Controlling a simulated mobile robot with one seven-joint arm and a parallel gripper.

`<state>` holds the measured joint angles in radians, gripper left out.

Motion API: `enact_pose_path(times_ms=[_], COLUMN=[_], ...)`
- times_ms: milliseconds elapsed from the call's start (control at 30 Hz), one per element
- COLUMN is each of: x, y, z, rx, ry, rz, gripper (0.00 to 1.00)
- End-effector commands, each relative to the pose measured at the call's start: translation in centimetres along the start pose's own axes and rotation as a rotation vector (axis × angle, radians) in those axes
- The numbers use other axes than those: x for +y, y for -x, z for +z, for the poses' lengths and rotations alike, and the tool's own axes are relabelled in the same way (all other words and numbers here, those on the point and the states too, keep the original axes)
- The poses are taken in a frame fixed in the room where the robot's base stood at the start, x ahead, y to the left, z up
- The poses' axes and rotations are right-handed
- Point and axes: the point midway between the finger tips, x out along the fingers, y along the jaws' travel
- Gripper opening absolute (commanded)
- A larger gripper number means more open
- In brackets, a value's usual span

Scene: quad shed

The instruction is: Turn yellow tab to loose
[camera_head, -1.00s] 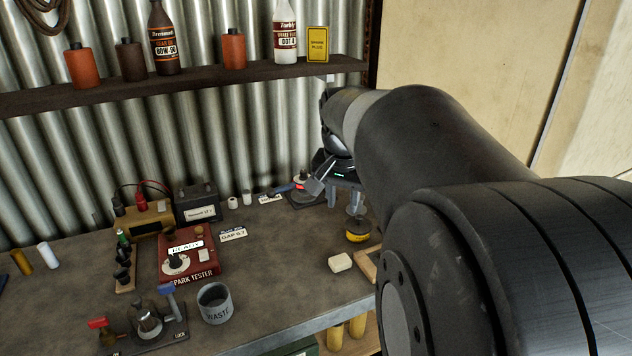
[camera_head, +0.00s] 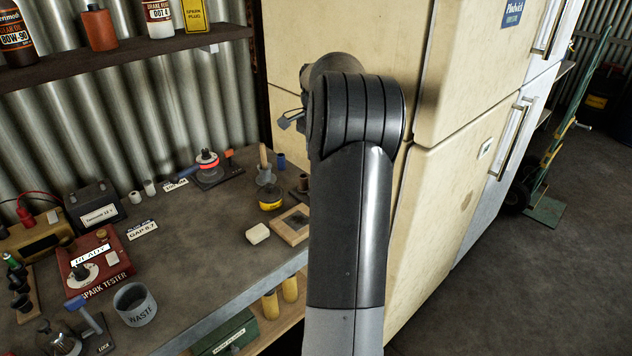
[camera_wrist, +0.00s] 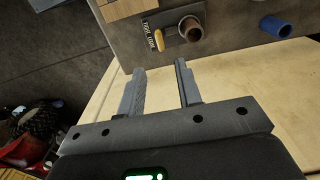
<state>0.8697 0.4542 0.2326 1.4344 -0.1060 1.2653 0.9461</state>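A small yellow tab (camera_wrist: 158,40) shows in the wrist view, on a dark plate (camera_wrist: 174,28) beside a round brown-topped holder (camera_wrist: 190,29). A black label with white lettering, hard to read, lies on the tab's left. My gripper (camera_wrist: 160,68) is open and empty. In the wrist picture its fingertips are below the tab and apart from it. In the head view my gripper is mostly hidden behind my arm; a finger (camera_head: 291,119) shows above the bench's right end. I cannot make out the yellow tab in the head view.
The cream cabinet (camera_head: 440,190) stands close by my arm on the right. On the bench (camera_head: 190,235) are a yellow tin (camera_head: 270,198), a wooden frame (camera_head: 281,229), a white block (camera_head: 257,233), a red-glowing fixture (camera_head: 208,160) and a blue cylinder (camera_wrist: 276,27). A shelf (camera_head: 120,62) runs above.

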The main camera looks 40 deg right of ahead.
Motion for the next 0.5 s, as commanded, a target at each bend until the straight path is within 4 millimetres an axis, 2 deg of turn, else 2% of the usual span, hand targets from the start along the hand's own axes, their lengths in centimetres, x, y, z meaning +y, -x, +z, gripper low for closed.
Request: enact_pose_path(times_ms=[300,500], x=[0.1,0.0], y=[-6.2,-8.6], z=[0.1,0.1], rx=[-0.003,-0.001], ry=[0.001,0.003], rz=[0.003,0.001], gripper=[0.32,0.32])
